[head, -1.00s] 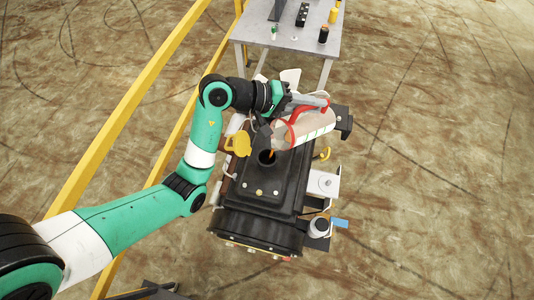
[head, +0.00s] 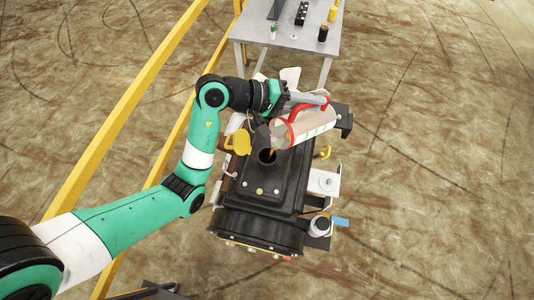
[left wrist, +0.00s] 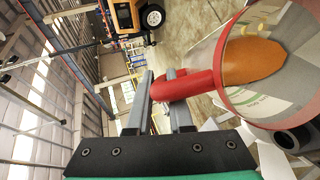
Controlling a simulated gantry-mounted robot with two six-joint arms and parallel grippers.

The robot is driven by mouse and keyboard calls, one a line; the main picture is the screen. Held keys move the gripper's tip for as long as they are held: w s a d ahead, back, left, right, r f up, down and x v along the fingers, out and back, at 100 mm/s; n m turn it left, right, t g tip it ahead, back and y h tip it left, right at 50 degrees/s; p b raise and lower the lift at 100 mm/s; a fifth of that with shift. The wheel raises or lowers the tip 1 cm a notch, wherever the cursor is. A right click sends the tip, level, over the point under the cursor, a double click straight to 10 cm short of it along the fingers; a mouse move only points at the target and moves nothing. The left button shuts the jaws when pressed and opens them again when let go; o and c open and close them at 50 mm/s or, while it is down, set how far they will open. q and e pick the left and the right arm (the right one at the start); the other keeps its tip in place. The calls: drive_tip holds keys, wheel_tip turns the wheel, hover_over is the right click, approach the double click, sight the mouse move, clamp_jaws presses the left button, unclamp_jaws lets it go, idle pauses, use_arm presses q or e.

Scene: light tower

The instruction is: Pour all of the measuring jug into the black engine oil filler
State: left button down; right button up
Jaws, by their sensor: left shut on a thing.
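The measuring jug (head: 310,124) is clear with a red rim and red handle. It lies tilted far over above the black engine, its mouth toward the lower left. In the left wrist view the jug (left wrist: 292,110) holds orange-brown oil. My left gripper (head: 283,104) is shut on the red handle, which also shows between the fingers in the left wrist view (left wrist: 185,86). The black engine oil filler (head: 267,156) is an opening in the engine's top, just below the jug's mouth. An orange streak of oil shows at the opening. My right gripper is not in view.
The engine (head: 262,205) stands on the floor, with a yellow cap (head: 238,143) beside the filler and a yellow loop (head: 323,153) on its right. A grey table (head: 292,37) with small items stands behind. A yellow rail (head: 120,120) runs along the left.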

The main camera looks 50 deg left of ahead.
use_arm(q)
drive_tip(key=shift+s+a+r+t+b, duration=0.1)
drive_tip(key=shift+s+r+t+b, duration=0.25)
drive_tip(key=shift+s+b, duration=0.25)
drive_tip(key=shift+s+r+t+b, duration=0.3)
drive_tip(key=shift+s+t+b, duration=0.05)
drive_tip(key=shift+s+b, duration=0.2)
idle(2.5)
drive_tip(key=shift+s+r+m+t+h+b, duration=0.3)
drive_tip(key=shift+s+h+b, duration=0.1)
drive_tip(key=shift+b, duration=0.25)
idle(0.7)
